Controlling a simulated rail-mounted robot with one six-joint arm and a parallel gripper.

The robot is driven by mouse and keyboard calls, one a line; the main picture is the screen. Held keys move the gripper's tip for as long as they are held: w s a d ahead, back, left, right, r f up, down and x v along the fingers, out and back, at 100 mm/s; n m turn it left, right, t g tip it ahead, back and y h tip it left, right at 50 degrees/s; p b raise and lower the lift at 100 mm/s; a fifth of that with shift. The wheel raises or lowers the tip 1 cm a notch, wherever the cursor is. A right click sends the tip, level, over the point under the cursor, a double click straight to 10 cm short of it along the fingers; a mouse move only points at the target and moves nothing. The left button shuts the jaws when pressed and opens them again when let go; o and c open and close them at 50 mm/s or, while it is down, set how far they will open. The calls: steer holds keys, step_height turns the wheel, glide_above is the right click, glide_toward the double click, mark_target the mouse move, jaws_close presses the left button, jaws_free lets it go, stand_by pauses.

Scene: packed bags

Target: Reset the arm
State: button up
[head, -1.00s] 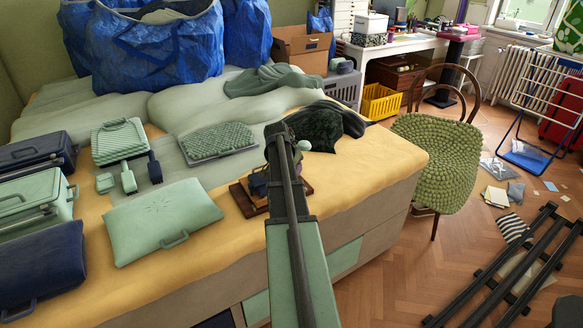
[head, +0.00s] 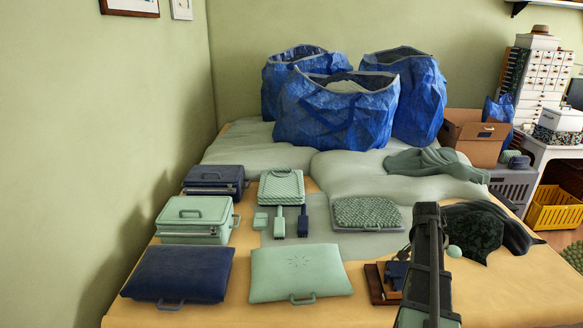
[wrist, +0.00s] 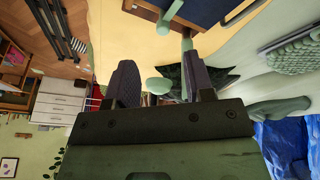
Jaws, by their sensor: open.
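My arm (head: 432,290) rises from the bottom right of the head view, over the front right of the bed. The fingers of my gripper are hard to make out there. In the wrist view my gripper (wrist: 163,82) shows two dark fingers set apart. A small pale green rounded thing (wrist: 160,86) appears in the gap, seemingly beyond the fingers; I see nothing gripped. In the head view a small green ball (head: 454,251) shows just right of my arm, and a brown wooden tray (head: 378,285) lies just left of it, partly hidden.
Green and navy cases (head: 301,272) lie on the bed's left and middle. A textured green pad (head: 367,213) and dark cloth (head: 483,229) lie near my arm. Large blue bags (head: 337,112) stand behind. A cardboard box (head: 474,137) and yellow crate (head: 554,208) are right.

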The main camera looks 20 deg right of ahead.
steer(key=s+a+r+n+y+p, duration=0.1)
steer(key=a+n, duration=0.4)
steer(key=a, duration=1.1)
steer(key=a+r+n+y+p, duration=0.1)
steer(key=a+r+n+p, duration=0.3)
steer(key=a, duration=1.2)
steer(key=s+a+r+n+y+p, duration=0.1)
steer(key=a+n, duration=0.5)
steer(key=a, duration=1)
step_height(320, 180, up, 2)
steer(key=y+p, duration=0.1)
steer(key=p, duration=0.2)
steer(key=shift+s, duration=0.35)
